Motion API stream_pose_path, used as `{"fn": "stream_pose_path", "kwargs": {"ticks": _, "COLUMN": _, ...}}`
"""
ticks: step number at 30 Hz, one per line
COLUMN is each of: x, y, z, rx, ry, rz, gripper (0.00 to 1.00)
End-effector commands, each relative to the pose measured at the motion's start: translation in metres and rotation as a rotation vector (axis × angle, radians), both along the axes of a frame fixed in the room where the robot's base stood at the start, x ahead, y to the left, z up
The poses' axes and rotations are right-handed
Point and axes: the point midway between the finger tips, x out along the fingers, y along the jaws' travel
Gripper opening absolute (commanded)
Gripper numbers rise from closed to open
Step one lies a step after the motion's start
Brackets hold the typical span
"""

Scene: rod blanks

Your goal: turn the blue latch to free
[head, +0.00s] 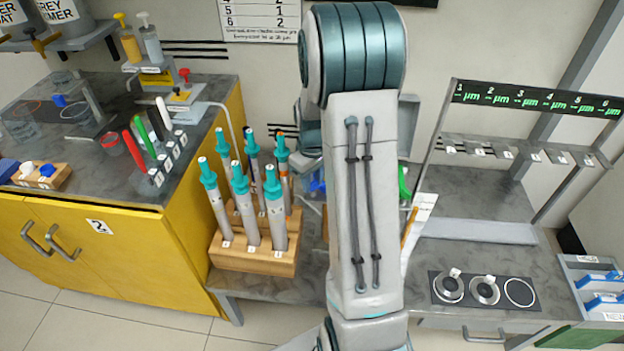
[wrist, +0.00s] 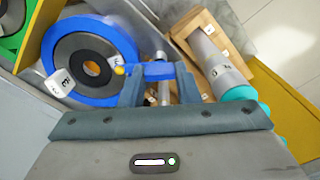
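In the wrist view, the blue latch (wrist: 158,71) is a short blue bar beside a large blue-rimmed wheel (wrist: 127,38). The bar spans the gap at the fingertips. I cannot tell whether the fingers touch it. In the head view, my arm hides the gripper and the latch; only a bit of blue (head: 317,182) shows left of the arm.
A wooden rack (head: 255,258) of grey, teal-topped tubes stands close on the left; it shows at upper right in the wrist view (wrist: 222,38). A green-rimmed part (wrist: 14,38) sits at the wrist view's left edge. The right bench (head: 400,290) holds round grey discs.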

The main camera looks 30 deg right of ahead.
Motion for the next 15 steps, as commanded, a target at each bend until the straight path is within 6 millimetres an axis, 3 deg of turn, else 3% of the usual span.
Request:
{"fn": "stream_pose_path", "kwargs": {"ticks": 8, "x": 0.0006, "y": -0.0002, "z": 0.0004, "rx": 0.002, "ry": 0.000, "rz": -0.036, "gripper": 0.06}}
{"fn": "stream_pose_path", "kwargs": {"ticks": 15, "x": 0.0006, "y": -0.0007, "z": 0.0005, "rx": 0.002, "ry": 0.000, "rz": -0.176, "gripper": 0.06}}
